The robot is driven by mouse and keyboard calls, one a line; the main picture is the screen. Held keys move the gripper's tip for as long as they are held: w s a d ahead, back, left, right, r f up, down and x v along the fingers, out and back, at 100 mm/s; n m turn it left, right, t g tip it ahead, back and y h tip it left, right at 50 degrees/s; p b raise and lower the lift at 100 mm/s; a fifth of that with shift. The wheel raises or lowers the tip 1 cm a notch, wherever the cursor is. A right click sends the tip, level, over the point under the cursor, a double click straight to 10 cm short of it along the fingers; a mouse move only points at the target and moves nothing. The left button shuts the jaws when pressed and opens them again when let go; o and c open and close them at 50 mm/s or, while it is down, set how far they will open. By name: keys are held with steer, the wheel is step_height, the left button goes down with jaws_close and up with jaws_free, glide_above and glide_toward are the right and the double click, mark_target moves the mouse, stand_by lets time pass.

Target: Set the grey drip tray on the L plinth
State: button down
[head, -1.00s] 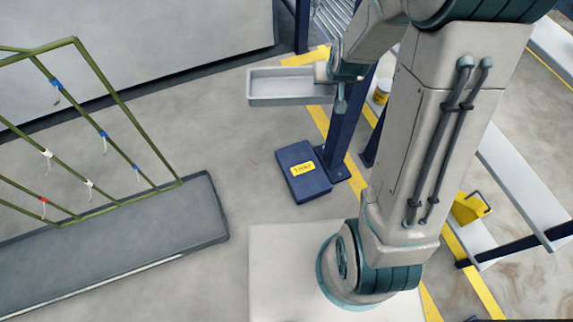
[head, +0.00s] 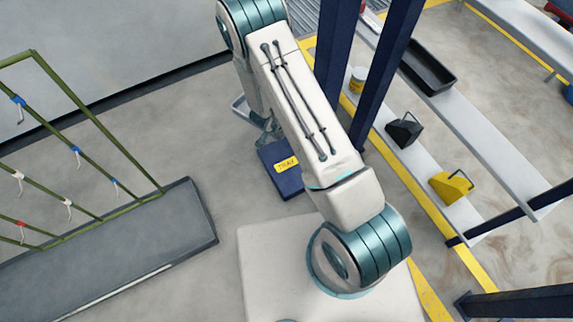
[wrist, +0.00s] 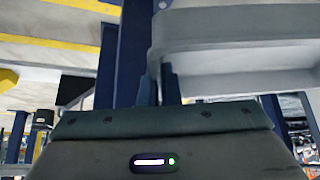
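The grey drip tray (wrist: 240,28) fills the upper right of the wrist view. In the head view only a corner of the tray (head: 239,108) shows, left of my arm, which hides the rest. My gripper (wrist: 162,82) has its two dark fingers close together at the tray's near rim, holding it. In the head view my gripper (head: 268,128) is partly hidden, just above the far edge of a low dark blue plinth (head: 285,182). The plinth has a yellow label that seems to read TRAY; I cannot make out an L. Its visible top is bare.
Dark blue posts (head: 338,55) stand close right of my arm. Beyond them a shelf carries a black tray (head: 427,68), a black bin (head: 404,130) and a yellow bin (head: 450,186). A green rack (head: 90,120) on a grey base (head: 110,240) stands left, with open floor between.

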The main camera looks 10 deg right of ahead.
steer(key=s+d+f+m+g+h, duration=0.1)
steer(key=s+f+m, duration=0.2)
steer(key=s+f, duration=0.3)
steer(key=s+d+f+m+g, duration=0.2)
steer(key=s+f, duration=0.2)
steer(key=f, duration=0.4)
steer(key=b, duration=0.3)
glide_above(299, 185)
step_height(299, 185, down, 6)
steer(key=shift+d+r, duration=0.1)
steer(key=shift+r, duration=0.05)
steer(key=shift+f+b, duration=0.9)
steer(key=shift+f, duration=1.1)
steer(key=shift+f, duration=0.1)
steer(key=shift+f, duration=0.15)
steer(key=c, duration=1.6)
jaws_free()
steer(key=shift+c, duration=0.2)
steer(key=shift+r, duration=0.25)
